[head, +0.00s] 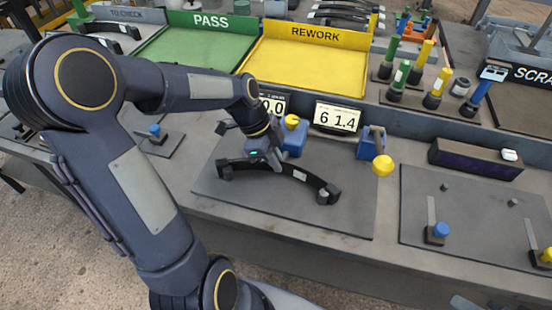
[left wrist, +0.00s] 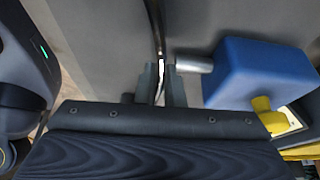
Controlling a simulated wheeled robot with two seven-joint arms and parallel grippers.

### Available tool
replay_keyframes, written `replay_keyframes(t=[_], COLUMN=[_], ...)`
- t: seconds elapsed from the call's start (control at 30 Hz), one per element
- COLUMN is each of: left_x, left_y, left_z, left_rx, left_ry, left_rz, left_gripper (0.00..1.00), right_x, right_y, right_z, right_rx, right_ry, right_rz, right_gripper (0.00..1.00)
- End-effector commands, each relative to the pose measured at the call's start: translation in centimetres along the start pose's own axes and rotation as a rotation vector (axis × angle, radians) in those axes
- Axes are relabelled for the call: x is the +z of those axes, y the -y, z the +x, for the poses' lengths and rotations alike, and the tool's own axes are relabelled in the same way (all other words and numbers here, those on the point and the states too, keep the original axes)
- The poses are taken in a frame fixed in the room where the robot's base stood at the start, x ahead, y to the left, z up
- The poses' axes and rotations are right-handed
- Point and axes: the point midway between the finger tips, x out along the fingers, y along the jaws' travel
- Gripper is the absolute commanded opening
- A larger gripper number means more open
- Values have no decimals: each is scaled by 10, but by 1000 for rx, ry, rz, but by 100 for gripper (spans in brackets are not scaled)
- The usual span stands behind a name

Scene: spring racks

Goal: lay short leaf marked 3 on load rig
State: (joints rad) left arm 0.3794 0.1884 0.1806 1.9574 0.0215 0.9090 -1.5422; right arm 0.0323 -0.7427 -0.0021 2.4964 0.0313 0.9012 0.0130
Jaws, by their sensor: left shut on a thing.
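The leaf (head: 287,170) is a dark, shallow arched strip with a small pale mark; I cannot read its number. My left gripper (head: 263,160) is shut on it left of its middle. The leaf is over the load rig's grey plate (head: 330,218), between dark end blocks; whether it rests on them I cannot tell. In the left wrist view, my fingers (left wrist: 161,85) are around the thin leaf (left wrist: 154,25), seen edge-on. A blue rig block (left wrist: 255,75) with a grey rod stands close to the right of the fingers. My right gripper is not in view.
The green PASS tray (head: 196,45) and yellow REWORK tray (head: 305,68) are empty. Another fixture plate (head: 470,205) lies right.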

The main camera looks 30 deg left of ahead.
Motion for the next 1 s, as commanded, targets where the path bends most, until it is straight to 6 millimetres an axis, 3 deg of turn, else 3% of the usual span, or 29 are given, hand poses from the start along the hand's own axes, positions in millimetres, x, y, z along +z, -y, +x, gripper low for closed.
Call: replay_keyframes(t=[0.2,0.23,0.4,0.6,0.77,1.0], left_x=[1,0,0,1,2,1], left_y=[-2,-2,-1,-1,-1,-1], left_z=[3,3,2,3,3,3], left_rx=[6,6,5,4,5,3], left_ry=[0,0,0,0,1,1], left_rz=[3,3,2,1,0,0], left_gripper=[0,11,33,34,55,56], right_x=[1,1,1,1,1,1], right_y=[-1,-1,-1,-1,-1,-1], right_z=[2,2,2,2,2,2], right_rx=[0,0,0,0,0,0], right_ry=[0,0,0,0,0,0], right_rz=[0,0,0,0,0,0], right_gripper=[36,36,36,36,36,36])
